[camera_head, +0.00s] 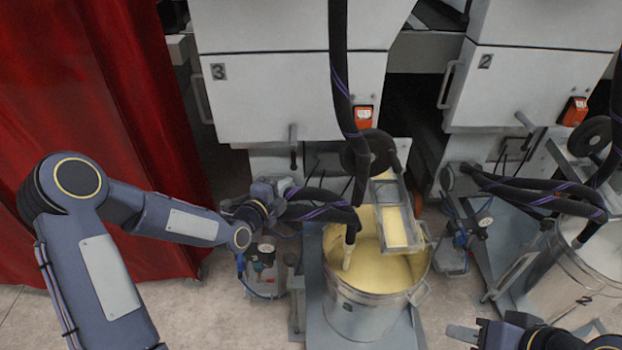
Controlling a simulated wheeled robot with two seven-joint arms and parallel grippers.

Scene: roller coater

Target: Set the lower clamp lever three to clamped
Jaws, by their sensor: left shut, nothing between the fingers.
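Unit three is the white cabinet marked 3 (280,95). A small grey lever (293,142) with a dark lower end hangs upright below its front panel; I cannot tell whether it is the lower clamp lever three. My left gripper (282,187) is at the lower front of this unit, just below and left of that lever. It is shut with nothing between its fingers. Dark hoses and the gripper's own body hide the parts around its tips. My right gripper (468,332) is partly in view at the bottom edge, away from unit three; its opening is unclear.
A metal bucket (365,315) of yellow coating stands below unit three, with a thick black hose (340,80) hanging in front. Gauges and valves (265,248) sit below my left gripper. A red curtain (90,100) hangs at left. Unit two (540,85) stands at right with another bucket (555,275).

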